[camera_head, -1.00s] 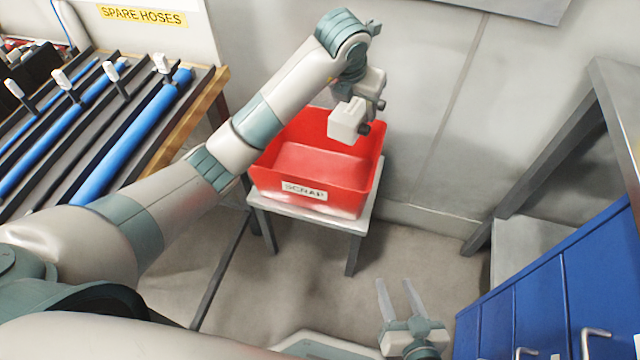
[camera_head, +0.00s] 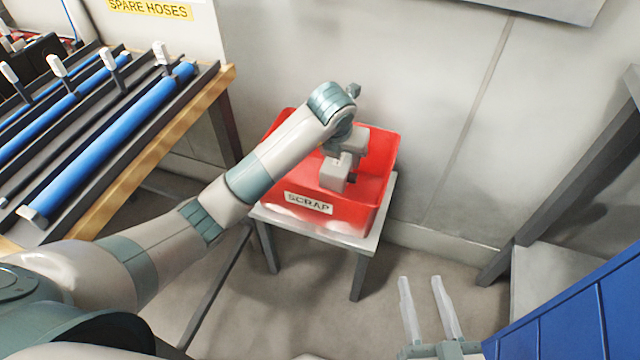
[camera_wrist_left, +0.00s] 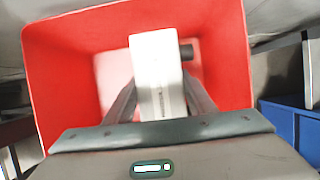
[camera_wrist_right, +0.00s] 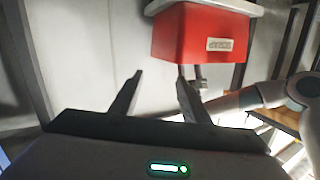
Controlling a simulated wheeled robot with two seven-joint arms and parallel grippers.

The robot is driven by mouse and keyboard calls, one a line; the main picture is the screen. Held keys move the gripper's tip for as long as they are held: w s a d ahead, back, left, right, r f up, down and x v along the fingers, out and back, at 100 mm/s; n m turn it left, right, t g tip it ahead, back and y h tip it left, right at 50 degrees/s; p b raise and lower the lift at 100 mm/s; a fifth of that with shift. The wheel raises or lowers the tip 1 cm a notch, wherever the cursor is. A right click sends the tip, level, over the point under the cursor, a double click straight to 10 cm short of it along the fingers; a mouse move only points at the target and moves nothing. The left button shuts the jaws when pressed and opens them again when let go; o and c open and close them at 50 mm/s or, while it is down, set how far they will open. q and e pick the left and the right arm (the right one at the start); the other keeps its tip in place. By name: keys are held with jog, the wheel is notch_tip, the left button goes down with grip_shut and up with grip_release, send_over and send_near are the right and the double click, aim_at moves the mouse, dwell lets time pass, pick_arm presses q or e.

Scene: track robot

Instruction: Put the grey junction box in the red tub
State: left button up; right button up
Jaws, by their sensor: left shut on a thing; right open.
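The grey junction box (camera_head: 336,171) is a pale block with a dark stub on its side. My left gripper (camera_head: 345,158) is shut on it and holds it within the opening of the red tub (camera_head: 377,207). In the left wrist view the box (camera_wrist_left: 158,75) sits between the fingers, with the tub's red walls (camera_wrist_left: 222,50) around it. I cannot tell whether the box touches the tub floor. The tub has a "SCRAP" label and stands on a small grey table. My right gripper (camera_head: 428,308) is open and empty, low in front of the table; it also shows in the right wrist view (camera_wrist_right: 160,80).
The small table (camera_head: 352,242) stands against the wall. A rack with blue hoses (camera_head: 110,140) is at the left under a "SPARE HOSES" sign (camera_head: 150,9). Blue cabinets (camera_head: 585,315) and a grey frame (camera_head: 570,190) are at the right. Floor between is clear.

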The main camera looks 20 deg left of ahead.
pick_arm(q)
jog(key=w+a+f, duration=0.1)
jog(key=a+f, duration=0.1)
jog(key=a, duration=0.1)
jog(key=w+a+f+b, duration=0.1)
jog(key=a+f, duration=0.1)
jog(key=a, duration=0.2)
jog(key=w+a+f+b, duration=0.1)
jog(key=a+f, duration=0.1)
jog(key=a, duration=0.1)
jog(key=shift+w+a+f, duration=0.15)
jog(key=shift+a+f, duration=0.15)
jog(key=shift+f, duration=0.05)
jog(key=shift+w+a, duration=0.1)
jog(key=shift+a, duration=0.1)
pick_arm(e)
notch_tip(320, 180, up, 7)
jog(key=s+a+t+y, duration=0.1)
jog(key=t, duration=0.3)
jog(key=shift+y, duration=0.3)
pick_arm(q)
jog(key=shift+f, duration=0.1)
pick_arm(e)
jog(key=shift+s+f, duration=0.1)
jog(key=shift+f, duration=0.05)
